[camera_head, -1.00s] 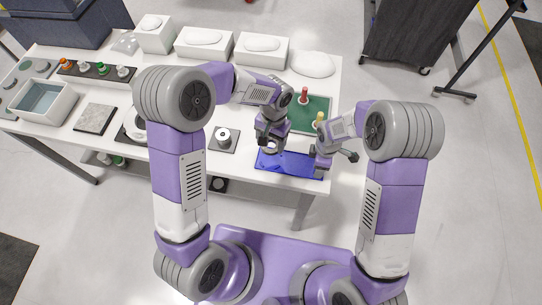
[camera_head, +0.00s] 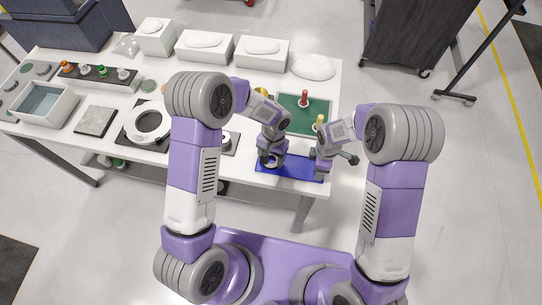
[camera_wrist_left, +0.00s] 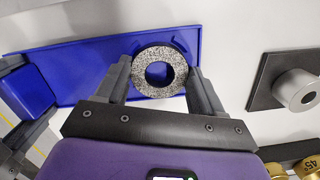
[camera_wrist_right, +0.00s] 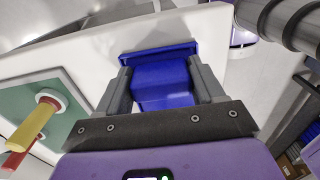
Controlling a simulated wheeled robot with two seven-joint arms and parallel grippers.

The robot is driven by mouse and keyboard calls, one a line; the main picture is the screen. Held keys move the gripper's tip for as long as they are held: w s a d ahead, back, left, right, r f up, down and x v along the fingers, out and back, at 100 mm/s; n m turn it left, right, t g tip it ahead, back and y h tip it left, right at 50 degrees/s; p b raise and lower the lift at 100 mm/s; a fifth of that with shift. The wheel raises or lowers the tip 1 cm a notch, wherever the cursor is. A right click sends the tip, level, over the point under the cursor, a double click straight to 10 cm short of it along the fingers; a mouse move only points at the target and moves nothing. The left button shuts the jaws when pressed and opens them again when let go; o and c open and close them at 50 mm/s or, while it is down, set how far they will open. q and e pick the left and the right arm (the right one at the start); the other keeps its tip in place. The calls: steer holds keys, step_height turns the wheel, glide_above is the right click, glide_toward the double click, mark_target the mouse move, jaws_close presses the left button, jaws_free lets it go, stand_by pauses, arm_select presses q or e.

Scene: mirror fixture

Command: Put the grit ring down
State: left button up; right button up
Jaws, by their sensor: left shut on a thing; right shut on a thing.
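The grit ring, a speckled grey ring with a dark-edged hole, shows in the left wrist view (camera_wrist_left: 143,80). My left gripper (camera_head: 269,161) is shut on it, with one finger on each side (camera_wrist_left: 164,80). The ring is over the blue tray (camera_head: 292,168), near the tray's left end in the head view. I cannot tell whether it touches the tray. The tray also shows in the left wrist view (camera_wrist_left: 90,62). My right gripper (camera_wrist_right: 163,85) is shut on the blue block at the tray's other end.
A dark plate with a grey cylinder (camera_wrist_left: 296,90) lies beside the tray. A green mat (camera_head: 300,103) with red- and yellow-handled pieces is behind it. A white ring (camera_head: 148,123) on a black base, a grey tile (camera_head: 96,119) and a bin (camera_head: 40,104) are farther left.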

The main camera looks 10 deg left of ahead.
arm_select(q)
steer(key=shift+s+a+f, duration=0.1)
steer(key=shift+s+f, duration=0.2)
steer(key=shift+f, duration=0.4)
arm_select(e)
steer(key=shift+s, duration=0.25)
arm_select(q)
steer(key=o, duration=1.3)
steer(key=shift+s+a, duration=0.1)
steer(key=shift+c, duration=0.2)
steer(key=r, duration=0.4)
steer(key=w+r, duration=0.1)
steer(key=r, duration=0.4)
steer(key=w+r, duration=0.1)
steer(key=r, duration=0.3)
steer(key=shift+d+r, duration=0.2)
steer(key=shift+d, duration=0.15)
arm_select(e)
steer(key=shift+w+f, duration=0.1)
steer(key=shift+w, duration=0.1)
steer(key=o, duration=1.1)
steer(key=shift+o, duration=0.2)
